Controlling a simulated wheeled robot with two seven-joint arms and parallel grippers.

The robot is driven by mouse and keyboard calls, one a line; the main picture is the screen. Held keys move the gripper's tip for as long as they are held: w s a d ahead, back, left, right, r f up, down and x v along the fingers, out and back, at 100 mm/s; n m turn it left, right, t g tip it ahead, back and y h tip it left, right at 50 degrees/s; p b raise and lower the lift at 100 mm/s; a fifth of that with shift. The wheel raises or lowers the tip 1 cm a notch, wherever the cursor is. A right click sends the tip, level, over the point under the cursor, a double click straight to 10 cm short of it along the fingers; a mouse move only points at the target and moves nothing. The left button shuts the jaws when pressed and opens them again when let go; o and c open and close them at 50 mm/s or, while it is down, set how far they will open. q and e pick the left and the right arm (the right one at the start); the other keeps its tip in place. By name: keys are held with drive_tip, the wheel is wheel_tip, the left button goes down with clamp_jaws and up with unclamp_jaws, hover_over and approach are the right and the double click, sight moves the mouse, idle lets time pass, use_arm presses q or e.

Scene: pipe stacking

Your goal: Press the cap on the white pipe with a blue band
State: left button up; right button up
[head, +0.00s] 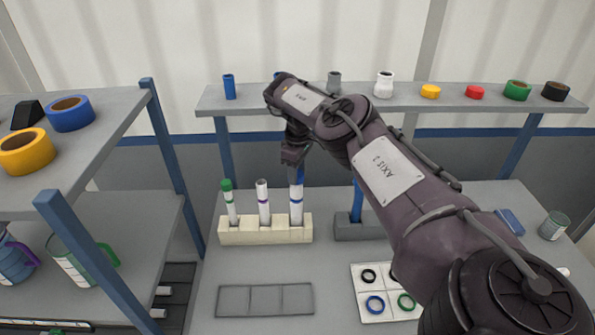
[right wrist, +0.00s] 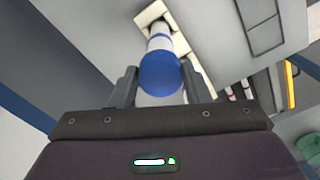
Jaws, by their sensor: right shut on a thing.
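The white pipe with a blue band (head: 296,209) stands upright in the right end of the cream rack (head: 265,234). A blue cap (head: 299,175) is at the top of this pipe. In the right wrist view the blue cap (right wrist: 160,74) shows large between the fingers, with the white pipe (right wrist: 158,43) beyond it. I cannot tell how far down the cap sits. My right gripper (head: 293,157) comes from above and is shut on the blue cap; it also shows in the right wrist view (right wrist: 160,88). My left gripper is not in view.
A green-capped pipe (head: 230,204) and a pipe with a purple band (head: 263,203) stand in the same rack. A grey rack (head: 352,231) with a blue upright is to the right. A ring tray (head: 372,305) and a shelf (head: 220,101) of tapes and parts lie around.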

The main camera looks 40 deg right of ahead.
drive_tip(key=shift+f, duration=0.2)
drive_tip(key=shift+f+b, duration=0.45)
drive_tip(key=shift+b, duration=0.05)
drive_tip(key=shift+f+b, duration=0.65)
drive_tip(key=shift+b, duration=0.05)
idle(0.4)
drive_tip(key=o, duration=1.4)
drive_tip(key=shift+r+p, duration=2.55)
drive_tip(key=shift+r, duration=1)
drive_tip(key=shift+f, duration=0.1)
